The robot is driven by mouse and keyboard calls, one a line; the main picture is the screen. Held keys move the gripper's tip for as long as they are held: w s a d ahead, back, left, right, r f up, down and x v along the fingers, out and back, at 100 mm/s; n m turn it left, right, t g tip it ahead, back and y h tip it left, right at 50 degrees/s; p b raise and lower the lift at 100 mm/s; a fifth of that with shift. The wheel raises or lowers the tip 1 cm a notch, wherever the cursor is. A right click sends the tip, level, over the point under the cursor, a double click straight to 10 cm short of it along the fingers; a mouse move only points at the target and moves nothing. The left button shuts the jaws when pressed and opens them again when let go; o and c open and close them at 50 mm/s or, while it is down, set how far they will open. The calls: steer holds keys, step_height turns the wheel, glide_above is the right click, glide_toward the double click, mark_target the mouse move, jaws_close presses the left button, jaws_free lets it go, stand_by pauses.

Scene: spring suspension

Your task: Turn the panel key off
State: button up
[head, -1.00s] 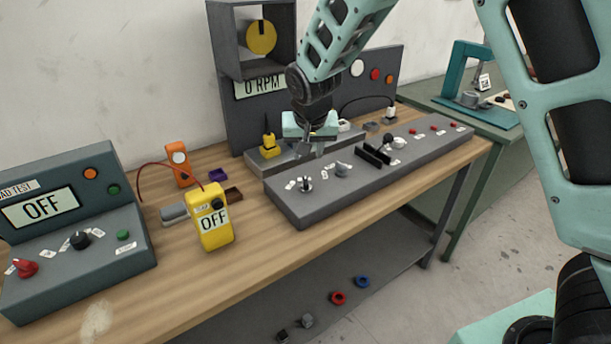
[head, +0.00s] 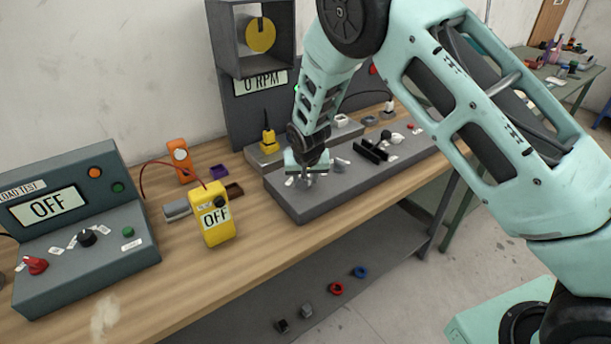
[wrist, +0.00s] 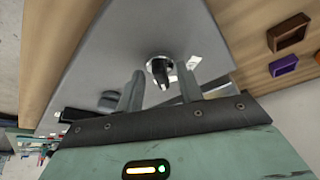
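The panel key (wrist: 161,70) is a dark key in a round silver collar at the near left end of the long grey control panel (head: 310,207). In the wrist view it sits between my two finger tips, with a gap visible on each side. My gripper (head: 306,180) is low over that end of the panel, pointing down, and hides most of the key in the head view. In the wrist view my gripper (wrist: 161,82) is open and empty. White labels (wrist: 194,64) lie beside the key; their text cannot be read.
A black slotted block (head: 370,150) and several knobs stand further right on the panel. A yellow meter reading OFF (head: 214,214) stands to the left. A load test box (head: 80,240) is at the far left. A display behind reads 0 RPM (head: 253,82).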

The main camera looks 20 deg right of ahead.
jaws_close()
steer(key=shift+d+n+y+b, duration=0.2)
steer(key=shift+n+y+b, duration=0.4)
steer(key=shift+n, duration=0.4)
steer(key=n, duration=0.2)
steer(key=n+y, duration=0.1)
steer(key=shift+w+d+n+b, duration=0.1)
steer(key=shift+d+n+b, duration=0.2)
steer(key=shift+b, duration=0.1)
steer(key=n+y, duration=0.1)
steer(key=n, duration=0.2)
steer(key=shift+w+d+r+g+p, duration=0.1)
steer(key=shift+g+p, duration=0.2)
steer(key=shift+p, duration=0.05)
steer(key=shift+n+g+y+p, duration=0.4)
steer(key=shift+n+y, duration=0.2)
steer(key=shift+n, duration=1)
steer(key=shift+w+d, duration=0.1)
